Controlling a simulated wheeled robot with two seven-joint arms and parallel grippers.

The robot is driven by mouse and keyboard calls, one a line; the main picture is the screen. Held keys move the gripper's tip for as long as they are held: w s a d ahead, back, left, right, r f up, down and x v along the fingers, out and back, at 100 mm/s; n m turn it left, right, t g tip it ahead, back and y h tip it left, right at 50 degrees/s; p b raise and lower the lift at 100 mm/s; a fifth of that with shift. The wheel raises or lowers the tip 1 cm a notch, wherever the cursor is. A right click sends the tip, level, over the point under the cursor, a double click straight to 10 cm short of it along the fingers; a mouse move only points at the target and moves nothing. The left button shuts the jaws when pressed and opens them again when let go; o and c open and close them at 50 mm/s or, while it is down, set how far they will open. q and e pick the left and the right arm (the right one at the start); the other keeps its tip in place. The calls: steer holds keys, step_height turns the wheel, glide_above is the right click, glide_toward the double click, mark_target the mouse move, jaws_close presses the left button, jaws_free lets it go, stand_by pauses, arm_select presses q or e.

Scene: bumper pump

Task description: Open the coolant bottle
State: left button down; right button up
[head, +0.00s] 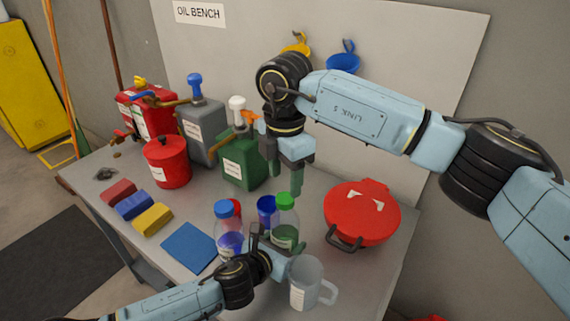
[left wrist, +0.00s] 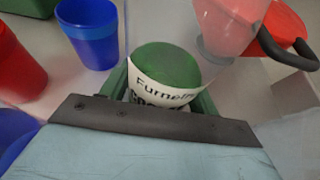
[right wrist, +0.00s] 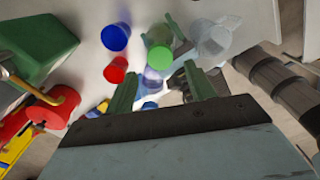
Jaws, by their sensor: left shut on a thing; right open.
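The coolant bottle (head: 285,234) is clear, with green liquid and a green cap (head: 285,201), and stands upright on the bench. Its label shows partly in the left wrist view (left wrist: 160,90). My left gripper (head: 272,242) is shut on the bottle's body from the front. My right gripper (head: 285,178) is open and empty, pointing down above the green cap. In the right wrist view the cap (right wrist: 159,58) appears beyond the gap between the fingers, apart from them. The cap sits on the bottle's neck.
A bottle with blue liquid (head: 230,243), a red cup (right wrist: 115,72) and a blue cup (head: 266,208) stand close by to the left. A clear jug (head: 306,282) is at the front right. Cans (head: 243,168) stand behind.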

mark_target(285, 198)
steer(key=shift+f, duration=2.6)
